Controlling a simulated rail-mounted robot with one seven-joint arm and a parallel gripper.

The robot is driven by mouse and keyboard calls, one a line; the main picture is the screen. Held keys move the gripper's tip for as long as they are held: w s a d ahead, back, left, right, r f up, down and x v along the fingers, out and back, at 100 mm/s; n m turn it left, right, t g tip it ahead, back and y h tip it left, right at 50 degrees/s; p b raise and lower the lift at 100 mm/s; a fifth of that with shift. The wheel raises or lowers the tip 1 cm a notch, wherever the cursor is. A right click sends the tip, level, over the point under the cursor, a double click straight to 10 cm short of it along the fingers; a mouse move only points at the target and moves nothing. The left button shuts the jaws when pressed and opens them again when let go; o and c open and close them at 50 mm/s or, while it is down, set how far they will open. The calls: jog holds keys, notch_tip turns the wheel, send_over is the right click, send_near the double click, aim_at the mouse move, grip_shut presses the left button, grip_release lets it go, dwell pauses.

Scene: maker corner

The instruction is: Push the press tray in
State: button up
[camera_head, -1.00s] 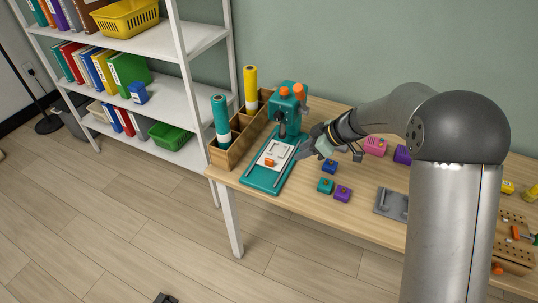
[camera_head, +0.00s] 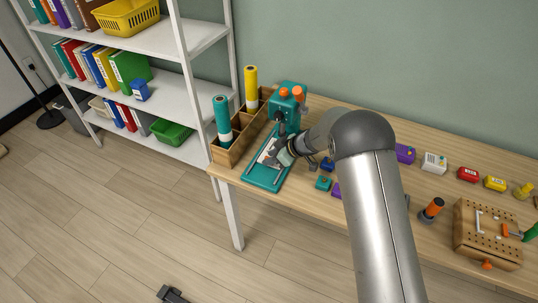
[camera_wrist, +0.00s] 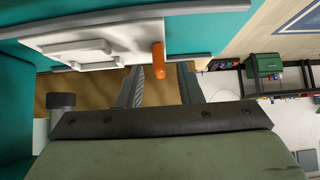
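The teal press (camera_head: 288,105) stands at the left end of the table, its flat base (camera_head: 262,182) reaching toward the front edge. In the wrist view the white tray (camera_wrist: 120,36) carries an orange knob (camera_wrist: 158,58). My gripper (camera_wrist: 160,70) is open there, with the knob between its fingertips and a gap visible, mainly toward the right finger. Contact with the knob cannot be told.
A wooden organizer (camera_head: 232,152) with a teal roll (camera_head: 221,115) and a yellow roll (camera_head: 251,85) stands left of the press. A blue block (camera_head: 327,163) and a teal block (camera_head: 323,183) lie right of it. A pegboard box (camera_head: 485,240) sits at the far right.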

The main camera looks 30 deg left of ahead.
aim_at(265, 153)
jog(key=shift+x, duration=0.8)
grip_shut()
jog(key=shift+w+f+b, duration=0.2)
jog(key=shift+w+b, duration=0.1)
jog(key=shift+b, duration=0.15)
jog(key=shift+w+a+f+b, duration=0.1)
jog(key=shift+w+b, duration=0.95)
jog(key=shift+b, duration=0.2)
jog(key=shift+w, duration=0.35)
jog(key=shift+w+r, duration=0.15)
jog(key=shift+r, duration=0.3)
